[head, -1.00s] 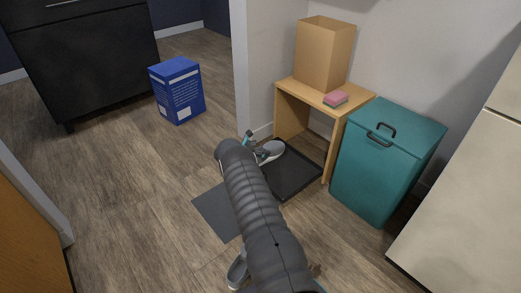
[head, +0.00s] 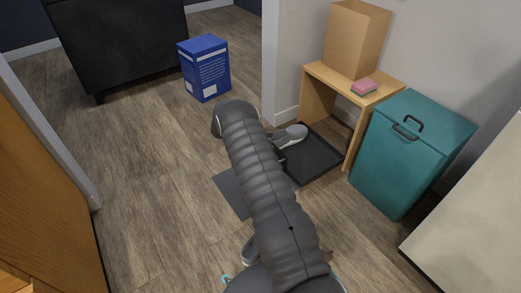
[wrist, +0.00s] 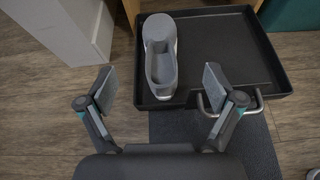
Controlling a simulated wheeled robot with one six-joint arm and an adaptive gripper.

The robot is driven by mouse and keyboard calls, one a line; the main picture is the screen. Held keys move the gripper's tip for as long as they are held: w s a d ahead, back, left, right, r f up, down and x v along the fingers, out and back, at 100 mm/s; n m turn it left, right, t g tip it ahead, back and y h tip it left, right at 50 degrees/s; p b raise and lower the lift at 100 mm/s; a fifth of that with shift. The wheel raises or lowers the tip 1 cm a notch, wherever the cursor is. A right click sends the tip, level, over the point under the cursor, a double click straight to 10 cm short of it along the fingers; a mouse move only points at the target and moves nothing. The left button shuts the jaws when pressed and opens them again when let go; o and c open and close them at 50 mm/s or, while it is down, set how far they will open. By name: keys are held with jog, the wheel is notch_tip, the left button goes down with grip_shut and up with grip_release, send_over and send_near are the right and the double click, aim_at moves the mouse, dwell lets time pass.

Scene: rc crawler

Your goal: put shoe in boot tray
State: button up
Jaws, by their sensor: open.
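A grey shoe with a pale sole (head: 292,135) is at the left end of the black boot tray (head: 318,160). In the wrist view the shoe (wrist: 160,62) sits upright inside the tray (wrist: 228,50), its near end close to the front rim. My gripper (wrist: 158,90) is open and empty, its fingers apart on either side of the shoe's near end, not touching it. A second shoe (head: 249,250) shows partly on the floor at the bottom of the head view, mostly hidden by my arm.
A grey mat (head: 230,190) lies before the tray. A wooden bench (head: 318,85) with a cardboard box (head: 355,40) and a pink-topped sponge (head: 364,87) stands over the tray's back. A teal bin (head: 405,160) stands right. The floor at left is clear.

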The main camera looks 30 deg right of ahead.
jog(key=s+a+r+m+y, duration=0.1)
jog(key=s+a+r+m, duration=0.25)
jog(key=r, duration=0.55)
jog(key=s+a+r+m+y, duration=0.2)
jog(key=s+r, duration=0.2)
jog(key=r, duration=0.4)
jog(key=s+a+r+m+y, duration=0.15)
jog(key=s+r, duration=0.25)
jog(key=r, duration=0.5)
jog(key=s+a+r+m+y, duration=0.25)
jog(key=s+a+r, duration=0.2)
jog(key=s, duration=0.25)
jog(key=s+a+r+m+y, duration=0.1)
jog(key=s+a+r+m, duration=0.25)
jog(key=s+r, duration=0.35)
jog(key=s+a+m+t+y, duration=0.2)
jog(key=s+a, duration=0.4)
jog(key=s, duration=0.5)
jog(key=s+a+m+t+y, duration=0.2)
jog(key=s+a, duration=0.3)
jog(key=s, duration=0.6)
jog(key=shift+s+a+f+m+y, duration=0.3)
jog(key=shift+m+y, duration=0.3)
jog(key=shift+m, duration=0.3)
